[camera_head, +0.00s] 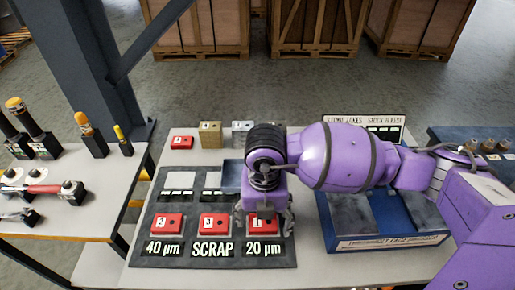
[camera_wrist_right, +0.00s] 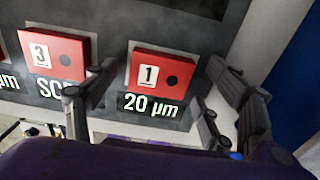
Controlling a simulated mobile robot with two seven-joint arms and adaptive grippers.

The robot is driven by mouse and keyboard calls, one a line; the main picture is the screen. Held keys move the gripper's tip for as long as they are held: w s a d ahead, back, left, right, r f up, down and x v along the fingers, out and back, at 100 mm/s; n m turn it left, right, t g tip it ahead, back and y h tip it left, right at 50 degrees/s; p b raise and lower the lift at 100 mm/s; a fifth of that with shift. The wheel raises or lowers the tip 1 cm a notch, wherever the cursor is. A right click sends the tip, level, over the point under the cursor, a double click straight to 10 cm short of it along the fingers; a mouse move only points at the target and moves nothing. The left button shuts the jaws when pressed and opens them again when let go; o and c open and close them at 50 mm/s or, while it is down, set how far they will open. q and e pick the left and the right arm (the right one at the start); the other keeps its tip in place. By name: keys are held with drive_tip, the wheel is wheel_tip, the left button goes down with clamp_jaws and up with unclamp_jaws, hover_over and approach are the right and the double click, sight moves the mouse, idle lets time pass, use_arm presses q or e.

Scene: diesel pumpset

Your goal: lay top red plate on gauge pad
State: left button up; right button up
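Three more numbered red plates lie in a row on a dark board: one above "40 µm" (camera_head: 161,223), one above "SCRAP" (camera_head: 214,223), and plate 1 (camera_wrist_right: 163,75) above "20 µm". My right gripper (camera_head: 264,212) is over the "20 µm" end of the board and partly hides plate 1 in the head view. In the right wrist view its fingers (camera_wrist_right: 148,108) are wide apart with nothing between them, near plate 1. I cannot tell which surface is the gauge pad. My left gripper is not in view.
A blue tray (camera_head: 385,241) with grey plates stands right of the board. Brass (camera_head: 210,134) and silver blocks stand at the back. A side table (camera_head: 100,190) on the left holds several tools. Wooden crates (camera_head: 205,25) stand behind.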

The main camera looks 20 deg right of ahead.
drive_tip(key=shift+r, duration=0.1)
wheel_tip(320, 180, up, 12)
idle(0.5)
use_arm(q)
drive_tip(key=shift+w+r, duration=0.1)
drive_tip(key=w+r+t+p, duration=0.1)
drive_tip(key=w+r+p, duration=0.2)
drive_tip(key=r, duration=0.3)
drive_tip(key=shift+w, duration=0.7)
use_arm(e)
wheel_tip(320, 180, up, 6)
drive_tip(key=shift+f, duration=0.1)
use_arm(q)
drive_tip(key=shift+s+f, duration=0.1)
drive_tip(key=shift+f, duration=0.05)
